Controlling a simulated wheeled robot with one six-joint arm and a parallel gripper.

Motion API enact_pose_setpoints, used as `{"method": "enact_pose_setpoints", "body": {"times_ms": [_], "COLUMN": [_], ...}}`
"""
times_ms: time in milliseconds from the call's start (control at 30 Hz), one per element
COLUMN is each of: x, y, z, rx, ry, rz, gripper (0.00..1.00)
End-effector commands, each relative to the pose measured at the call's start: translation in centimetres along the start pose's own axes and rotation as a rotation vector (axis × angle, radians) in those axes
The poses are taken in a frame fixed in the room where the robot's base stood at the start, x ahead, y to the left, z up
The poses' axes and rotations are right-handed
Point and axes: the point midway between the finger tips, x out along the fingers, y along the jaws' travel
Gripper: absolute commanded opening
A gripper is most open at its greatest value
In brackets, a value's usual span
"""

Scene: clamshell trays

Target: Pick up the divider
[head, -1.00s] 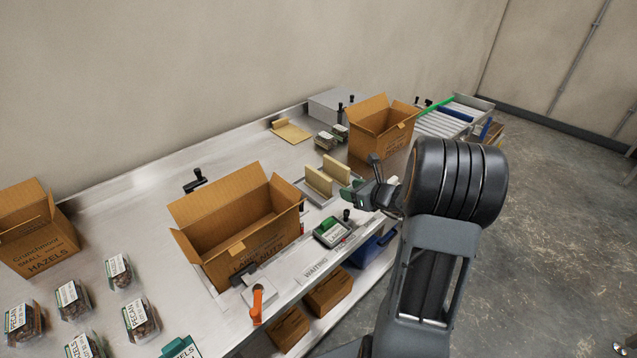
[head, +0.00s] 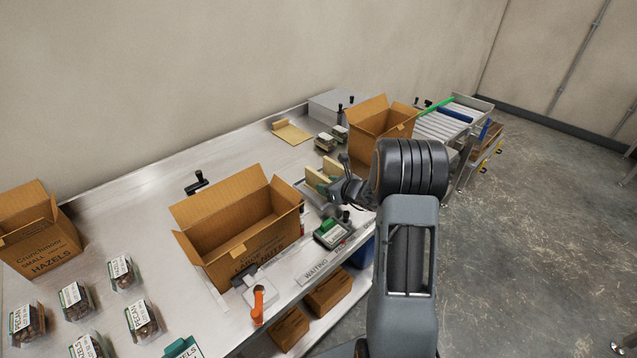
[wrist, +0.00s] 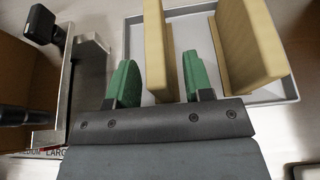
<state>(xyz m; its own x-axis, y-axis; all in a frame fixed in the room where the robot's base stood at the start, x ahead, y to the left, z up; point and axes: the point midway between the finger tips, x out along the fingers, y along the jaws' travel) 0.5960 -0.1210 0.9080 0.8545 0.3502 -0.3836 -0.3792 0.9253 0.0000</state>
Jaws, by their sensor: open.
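Two tan dividers stand upright and apart in a shallow grey tray (wrist: 283,92) on the bench. In the wrist view, the left divider (wrist: 155,45) shows between the green fingers of my gripper (wrist: 159,70), with space on both sides. The right divider (wrist: 250,45) stands outside the right finger. My gripper is open and holds nothing. How deep the fingers reach around the left divider I cannot tell. In the head view, my gripper (head: 333,188) is over the tray and partly hides both dividers.
A large open carton (head: 240,225) stands left of the tray and another open carton (head: 382,130) behind it to the right. A green-and-black device (head: 331,233) sits at the bench's front edge. Packed clamshells (head: 122,272) lie far left.

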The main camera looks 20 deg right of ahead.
Motion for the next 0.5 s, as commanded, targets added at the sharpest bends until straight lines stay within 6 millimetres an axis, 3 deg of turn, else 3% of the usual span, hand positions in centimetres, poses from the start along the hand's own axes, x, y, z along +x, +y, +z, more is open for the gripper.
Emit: {"method": "enact_pose_setpoints", "body": {"times_ms": [200, 500], "x": [0.08, 0.05], "y": [0.01, 0.00], "z": [0.01, 0.02], "rx": [0.000, 0.000], "ry": [-0.001, -0.001], "rz": [0.000, 0.000], "gripper": [0.47, 0.19]}}
